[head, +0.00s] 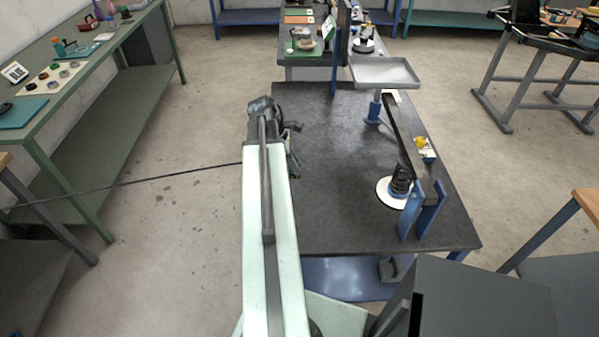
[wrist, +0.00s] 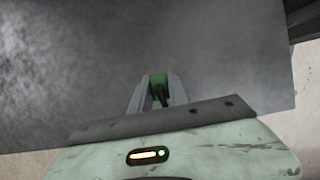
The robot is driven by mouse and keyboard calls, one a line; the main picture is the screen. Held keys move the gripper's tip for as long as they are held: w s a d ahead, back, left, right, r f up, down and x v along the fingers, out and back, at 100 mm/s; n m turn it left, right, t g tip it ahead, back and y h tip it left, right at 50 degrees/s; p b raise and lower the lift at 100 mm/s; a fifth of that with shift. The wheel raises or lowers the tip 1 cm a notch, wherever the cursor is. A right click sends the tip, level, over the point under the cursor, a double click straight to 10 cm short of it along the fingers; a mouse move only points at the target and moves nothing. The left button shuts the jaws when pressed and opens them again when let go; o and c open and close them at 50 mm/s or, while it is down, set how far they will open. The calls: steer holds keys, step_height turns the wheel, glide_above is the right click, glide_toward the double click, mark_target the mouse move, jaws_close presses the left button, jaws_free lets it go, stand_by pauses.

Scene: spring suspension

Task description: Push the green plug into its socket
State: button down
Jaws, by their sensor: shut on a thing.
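The green plug (wrist: 158,80) shows in the wrist view between the two grey fingers of my gripper (wrist: 157,88). My gripper is shut on it, and a dark part lies along the plug between the fingers. Dark grey tabletop is beyond the fingertips. In the head view my gripper (head: 293,168) is over the left edge of the dark table, partly hidden by my arm, and the plug cannot be made out there. I cannot pick out a green socket in either view.
The dark table (head: 335,200) is bare in its middle. On its right stand a black spring on a white disc (head: 388,194), a long dark beam (head: 407,140) on blue supports and a grey tray (head: 385,72). A thin black cable (head: 120,184) stretches left from my arm.

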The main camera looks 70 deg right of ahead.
steer(key=shift+s+d, duration=0.15)
steer(key=shift+s, duration=0.05)
steer(key=b+x, duration=0.3)
steer(key=shift+d+f, duration=0.15)
steer(key=shift+f, duration=0.2)
steer(key=shift+w+f+b, duration=0.1)
steer(key=shift+f+b, duration=0.2)
steer(key=shift+b, duration=0.25)
steer(key=shift+r, duration=0.25)
steer(key=shift+f, duration=0.2)
steer(key=c, duration=1.3)
jaws_free()
steer(key=shift+o, duration=0.2)
